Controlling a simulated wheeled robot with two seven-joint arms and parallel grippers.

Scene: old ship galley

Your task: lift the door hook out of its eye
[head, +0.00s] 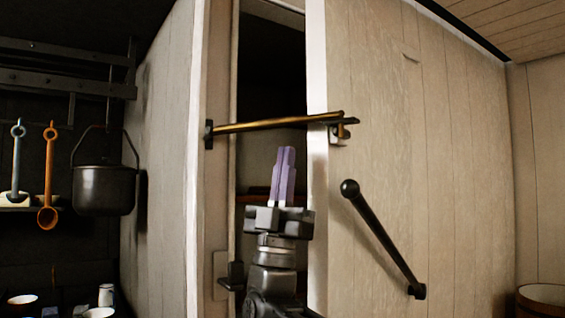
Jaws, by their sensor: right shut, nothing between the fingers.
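The door hook (272,124) is a long brass bar that spans the gap between the left door post and the pale plank door (385,95). Its left end meets a dark plate (208,134) on the post. Its right end lies at the eye (341,130) on the door's edge; whether the tip sits inside the eye is hard to tell. My right gripper (285,152) points up, below the hook in front of the dark gap. Its purple fingers are together and empty, apart from the hook in the picture. My left gripper is not in view.
A black diagonal handle (383,238) is on the door. A dark latch piece (232,277) is low on the post. At left hang a black pot (103,188), an orange ladle (48,178) and a blue-grey utensil (17,160). A wooden tub (542,300) stands at lower right.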

